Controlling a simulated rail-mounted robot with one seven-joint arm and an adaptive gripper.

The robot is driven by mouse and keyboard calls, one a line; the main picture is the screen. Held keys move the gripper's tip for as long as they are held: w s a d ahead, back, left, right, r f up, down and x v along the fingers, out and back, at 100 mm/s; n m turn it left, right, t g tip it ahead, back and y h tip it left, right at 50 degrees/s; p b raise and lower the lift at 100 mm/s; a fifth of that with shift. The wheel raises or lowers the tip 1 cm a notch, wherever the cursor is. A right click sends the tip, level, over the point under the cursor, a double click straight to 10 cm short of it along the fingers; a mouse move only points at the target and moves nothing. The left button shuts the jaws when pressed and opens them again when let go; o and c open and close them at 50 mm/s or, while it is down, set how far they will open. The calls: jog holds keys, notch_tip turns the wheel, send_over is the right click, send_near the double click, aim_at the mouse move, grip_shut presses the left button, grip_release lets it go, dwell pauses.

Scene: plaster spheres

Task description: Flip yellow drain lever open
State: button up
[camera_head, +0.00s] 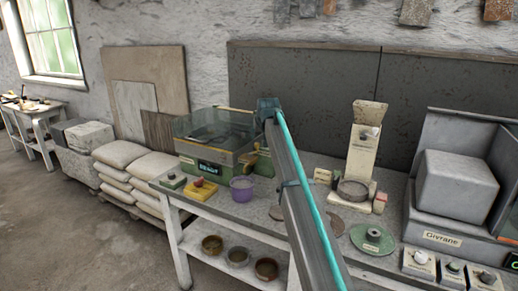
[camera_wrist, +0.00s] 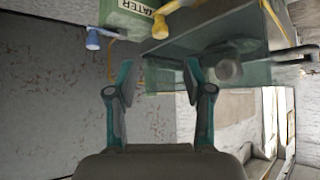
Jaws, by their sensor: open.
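A yellow lever-like part (camera_wrist: 161,24) shows at the top of the wrist view, beside a green panel marked "WATER" (camera_wrist: 138,8). I cannot tell from this view whether the lever is open or closed. The machine (camera_head: 218,155) with a clear-walled tank and green base stands on the workbench in the head view. My gripper (camera_wrist: 160,76) is open and empty, with fingers apart, below the yellow part in the wrist view. In the head view my arm end (camera_head: 268,106) is at the machine's right side, and it hides part of that side.
A blue knob (camera_wrist: 93,40) is near the panel. On the bench are a purple cup (camera_head: 241,188), a green disc (camera_head: 372,238) and a stand (camera_head: 362,150). A grey machine (camera_head: 455,185) is at right. Bowls (camera_head: 238,257) sit on the lower shelf.

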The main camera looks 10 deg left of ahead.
aim_at(257, 144)
jog(key=p+x, duration=0.1)
jog(key=x, duration=0.9)
jog(key=shift+a+f+p, duration=0.1)
jog(key=shift+f+p, duration=0.05)
jog(key=shift+p, duration=0.2)
jog(key=shift+c, duration=0.2)
